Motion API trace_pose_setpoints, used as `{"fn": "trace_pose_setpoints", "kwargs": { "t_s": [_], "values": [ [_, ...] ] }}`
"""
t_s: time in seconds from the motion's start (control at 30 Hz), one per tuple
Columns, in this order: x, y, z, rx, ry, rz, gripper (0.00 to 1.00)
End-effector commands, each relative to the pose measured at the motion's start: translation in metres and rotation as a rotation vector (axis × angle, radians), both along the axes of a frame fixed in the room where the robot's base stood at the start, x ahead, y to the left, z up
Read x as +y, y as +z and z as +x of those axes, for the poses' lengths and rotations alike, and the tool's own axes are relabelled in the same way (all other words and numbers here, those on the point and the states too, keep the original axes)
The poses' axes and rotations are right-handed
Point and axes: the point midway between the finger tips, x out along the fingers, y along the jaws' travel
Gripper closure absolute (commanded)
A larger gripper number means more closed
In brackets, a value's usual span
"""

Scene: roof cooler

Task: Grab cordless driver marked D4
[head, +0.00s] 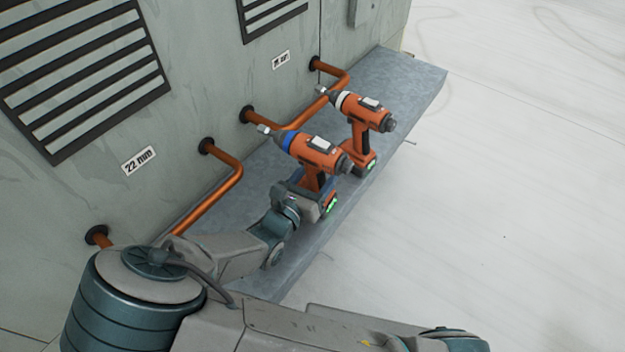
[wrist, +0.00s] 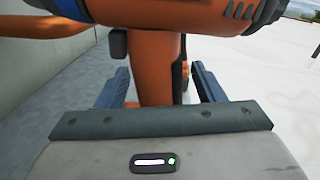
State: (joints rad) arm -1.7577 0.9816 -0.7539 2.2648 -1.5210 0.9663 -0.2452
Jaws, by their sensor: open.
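Two orange cordless drivers stand upright on the grey ledge. The nearer driver (head: 318,151) has a blue collar, and the farther driver (head: 368,113) has a pale collar. No D4 mark is readable on either. My gripper (head: 308,187) is at the nearer driver's handle, below its body. In the wrist view my gripper (wrist: 160,78) is open, with one finger on each side of the orange handle of the nearer driver (wrist: 154,55). The driver's body crosses the top of that view. Whether either finger touches the handle cannot be told.
The grey metal ledge (head: 412,80) runs along a wall with louvred vents (head: 85,75). Copper pipes (head: 226,180) come out of the wall behind the drivers. A label reading 22 mm (head: 138,160) is on the wall. The pale roof floor (head: 500,200) to the right is clear.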

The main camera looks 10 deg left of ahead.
Motion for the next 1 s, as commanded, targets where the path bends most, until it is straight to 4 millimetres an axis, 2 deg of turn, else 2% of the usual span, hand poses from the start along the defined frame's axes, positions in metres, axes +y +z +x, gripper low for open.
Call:
{"fn": "trace_pose_setpoints", "kwargs": {
  "t_s": [0.03,0.2,0.23,0.27,0.67,1.0],
  "values": [
    [0.0,0.0,0.0,0.0,0.0,0.0,0.41],
    [0.0,0.0,0.0,0.0,0.0,0.0,0.88],
    [0.0,0.0,0.0,0.0,0.0,0.0,0.96],
    [0.0,0.0,0.0,0.0,0.0,0.0,1.0],
    [0.0,0.004,0.0,-0.005,-0.001,0.001,1.0],
    [-0.004,0.029,0.002,-0.006,-0.009,0.0,1.0]
  ]
}}
